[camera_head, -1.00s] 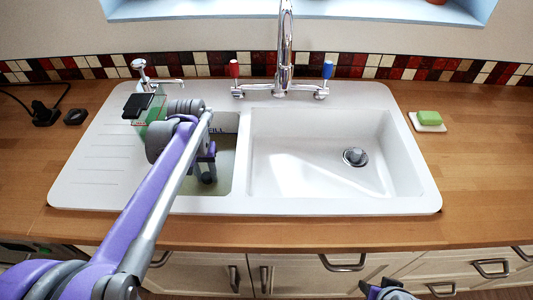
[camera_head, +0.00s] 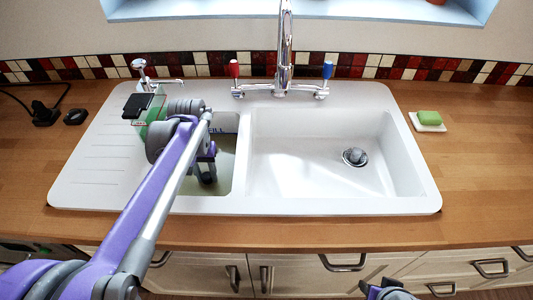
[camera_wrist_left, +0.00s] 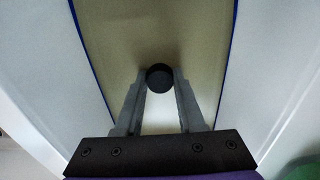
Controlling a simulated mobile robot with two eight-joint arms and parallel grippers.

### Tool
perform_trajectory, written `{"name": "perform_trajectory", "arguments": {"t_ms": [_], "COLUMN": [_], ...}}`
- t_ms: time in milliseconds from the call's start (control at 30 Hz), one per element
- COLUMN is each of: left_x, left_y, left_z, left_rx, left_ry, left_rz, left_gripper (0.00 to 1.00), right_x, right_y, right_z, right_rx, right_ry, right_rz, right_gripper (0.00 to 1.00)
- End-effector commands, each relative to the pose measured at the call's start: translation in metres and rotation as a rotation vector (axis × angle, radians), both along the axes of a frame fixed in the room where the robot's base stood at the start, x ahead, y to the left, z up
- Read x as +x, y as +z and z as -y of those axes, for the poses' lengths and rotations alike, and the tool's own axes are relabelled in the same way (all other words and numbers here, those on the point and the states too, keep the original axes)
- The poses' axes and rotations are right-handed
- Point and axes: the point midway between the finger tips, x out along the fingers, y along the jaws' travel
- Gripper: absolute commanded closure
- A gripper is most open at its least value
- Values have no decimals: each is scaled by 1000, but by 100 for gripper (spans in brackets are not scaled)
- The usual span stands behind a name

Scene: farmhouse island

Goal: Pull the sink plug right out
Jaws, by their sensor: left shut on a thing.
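The sink plug (camera_wrist_left: 159,77) shows in the left wrist view as a dark round knob between the two fingertips of my left gripper (camera_wrist_left: 160,85). The gripper is shut on it. In the head view my left gripper (camera_head: 206,174) reaches down into the small left basin (camera_head: 222,187), which holds murky yellowish water. The plug cannot be told apart from the fingers there, and the drain under it is hidden.
The large right basin (camera_head: 300,160) is empty, with a grey drain fitting (camera_head: 355,156). A chrome tap (camera_head: 285,50) with red and blue handles stands behind. A green sponge (camera_head: 429,117) lies on a white dish at right.

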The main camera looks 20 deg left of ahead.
Motion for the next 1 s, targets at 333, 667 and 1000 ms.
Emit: {"name": "perform_trajectory", "arguments": {"t_ms": [333,667,1000], "left_x": [0,0,0], "left_y": [4,9,14], "left_z": [0,0,0], "left_rx": [0,0,0], "left_ry": [0,0,0], "left_rz": [0,0,0], "left_gripper": [100,100,100], "right_x": [0,0,1], "right_y": [3,8,12], "right_z": [0,0,0], "right_rx": [0,0,0], "right_ry": [0,0,0], "right_rz": [1,3,4], "right_gripper": [50,50,50]}}
